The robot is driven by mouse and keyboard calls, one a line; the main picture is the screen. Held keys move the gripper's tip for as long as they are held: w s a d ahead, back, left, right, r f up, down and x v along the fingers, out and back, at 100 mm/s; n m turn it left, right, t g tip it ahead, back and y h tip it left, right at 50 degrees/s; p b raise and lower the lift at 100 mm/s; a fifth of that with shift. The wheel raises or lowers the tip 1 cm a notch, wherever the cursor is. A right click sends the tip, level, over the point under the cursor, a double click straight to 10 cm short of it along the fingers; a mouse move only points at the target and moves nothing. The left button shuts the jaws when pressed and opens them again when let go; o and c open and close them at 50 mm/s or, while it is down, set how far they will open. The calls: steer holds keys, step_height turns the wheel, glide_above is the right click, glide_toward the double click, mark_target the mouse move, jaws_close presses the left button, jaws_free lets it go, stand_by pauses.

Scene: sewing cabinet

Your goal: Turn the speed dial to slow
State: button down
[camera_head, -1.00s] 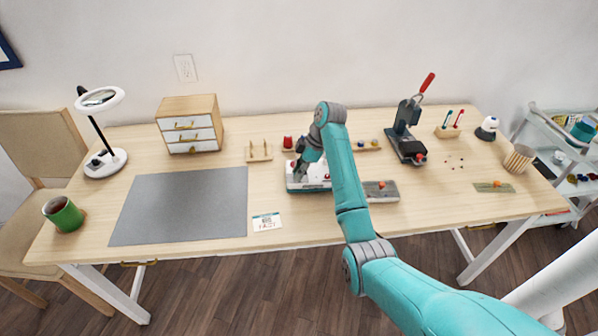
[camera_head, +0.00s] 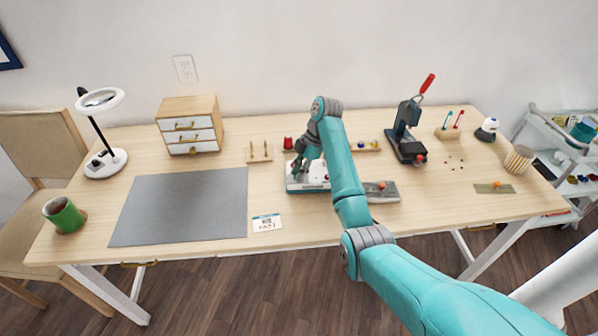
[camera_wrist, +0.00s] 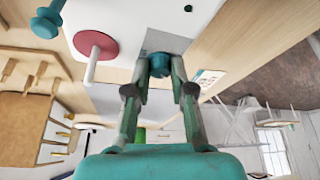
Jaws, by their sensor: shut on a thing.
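The white sewing machine (camera_head: 293,186) stands at the middle of the table, partly hidden by my arm. In the wrist view its pale body (camera_wrist: 115,18) carries a round red disc (camera_wrist: 96,45) and a teal-blue dial (camera_wrist: 160,62). My gripper (camera_wrist: 160,70) has its two fingers on either side of this dial and is shut on it. In the head view my gripper (camera_head: 302,168) is at the machine's left part. The dial's marks and its pointing direction cannot be read.
A grey mat (camera_head: 180,205) lies to the left, with a small printed card (camera_head: 266,222) beside it. A wooden peg stand (camera_head: 259,153) and a red spool (camera_head: 288,143) are behind the machine. A dark press (camera_head: 405,140) stands to the right.

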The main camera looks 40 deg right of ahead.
steer(key=c, duration=1)
jaws_free()
